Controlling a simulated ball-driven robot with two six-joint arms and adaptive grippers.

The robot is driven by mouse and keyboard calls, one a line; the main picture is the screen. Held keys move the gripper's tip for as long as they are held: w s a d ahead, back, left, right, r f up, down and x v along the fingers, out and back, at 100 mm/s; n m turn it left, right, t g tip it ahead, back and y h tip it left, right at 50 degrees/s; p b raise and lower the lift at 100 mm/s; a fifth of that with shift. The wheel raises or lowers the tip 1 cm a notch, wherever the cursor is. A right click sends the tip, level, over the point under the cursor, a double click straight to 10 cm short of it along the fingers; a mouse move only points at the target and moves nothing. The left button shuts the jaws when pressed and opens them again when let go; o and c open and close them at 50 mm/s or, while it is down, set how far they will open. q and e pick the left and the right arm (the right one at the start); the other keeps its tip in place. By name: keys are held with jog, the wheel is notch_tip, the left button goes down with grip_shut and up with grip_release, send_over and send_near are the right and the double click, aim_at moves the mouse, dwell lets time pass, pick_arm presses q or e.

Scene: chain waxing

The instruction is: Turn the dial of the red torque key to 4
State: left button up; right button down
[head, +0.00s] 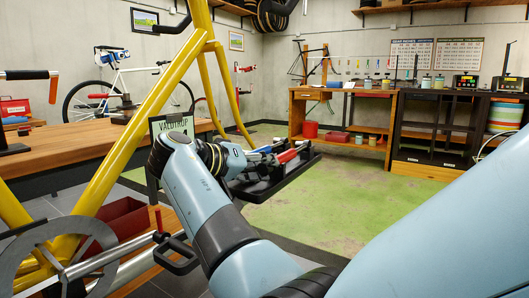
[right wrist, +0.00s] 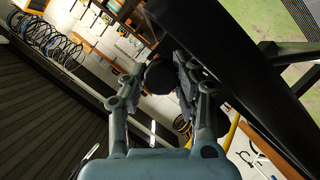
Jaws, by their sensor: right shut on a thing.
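A red-handled tool (head: 289,155), which may be the red torque key, lies at the tray just right of the fingers. In the right wrist view, the two fingers of my right gripper (right wrist: 158,82) are shut on a dark round thing (right wrist: 158,74). I cannot tell whether this is the key's dial, and no dial number is readable. My left gripper is not in view.
A yellow bike frame (head: 128,136) stands at the left, with a crank and pedal (head: 176,254) low in front. A wooden bench (head: 62,154) is behind it. The green floor (head: 345,205) right of the tray is clear. A wooden workbench (head: 340,120) stands at the back.

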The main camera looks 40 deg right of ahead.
jog(key=n+g+h+p, duration=0.1)
jog(key=n, duration=0.1)
jog(key=shift+n+p, duration=0.3)
jog(key=shift+p, duration=0.05)
jog(key=shift+f+n+h, duration=0.1)
jog(key=shift+n+h, duration=0.2)
jog(key=shift+n, duration=0.2)
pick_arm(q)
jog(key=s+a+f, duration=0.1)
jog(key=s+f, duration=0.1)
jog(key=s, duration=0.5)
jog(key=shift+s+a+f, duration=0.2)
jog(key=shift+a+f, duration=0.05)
pick_arm(e)
jog(key=shift+n+g, duration=0.4)
pick_arm(q)
jog(key=shift+p, duration=0.3)
pick_arm(e)
jog(key=shift+h, duration=0.3)
jog(key=c, duration=1)
grip_release()
jog(key=shift+f, duration=0.1)
